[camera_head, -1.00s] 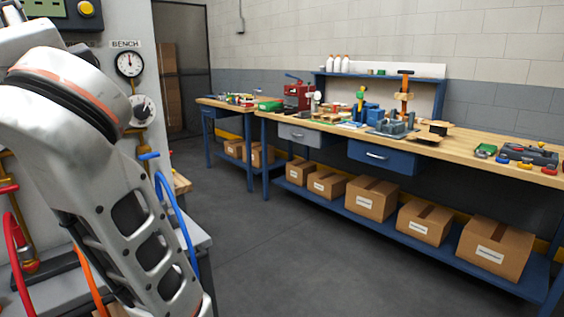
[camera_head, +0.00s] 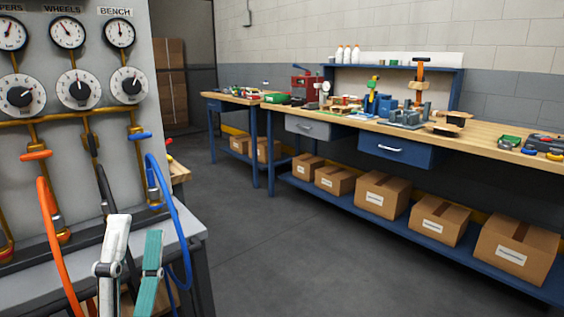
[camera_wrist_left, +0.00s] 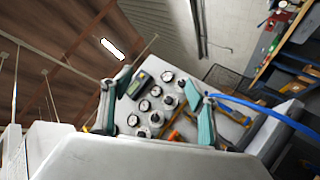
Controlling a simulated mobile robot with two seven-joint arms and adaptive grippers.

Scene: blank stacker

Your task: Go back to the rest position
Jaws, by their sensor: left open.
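My left gripper (camera_head: 132,250) is low at the left of the head view, its white and teal fingers pointing up and standing apart. It is open with nothing between the fingers. It is in front of the grey gauge panel's ledge, near the orange and blue hoses; I cannot tell whether it touches them. In the left wrist view the two teal fingers (camera_wrist_left: 160,88) spread apart, with the gauge panel (camera_wrist_left: 155,102) seen between them at a distance. My right gripper is in neither view.
The gauge panel (camera_head: 80,135) with dials, valves, an orange hose (camera_head: 50,235) and a blue hose (camera_head: 176,215) stands at the left. A long workbench (camera_head: 485,134) with tools runs along the right, cardboard boxes (camera_head: 382,195) on its lower shelf. The floor (camera_head: 290,260) between is clear.

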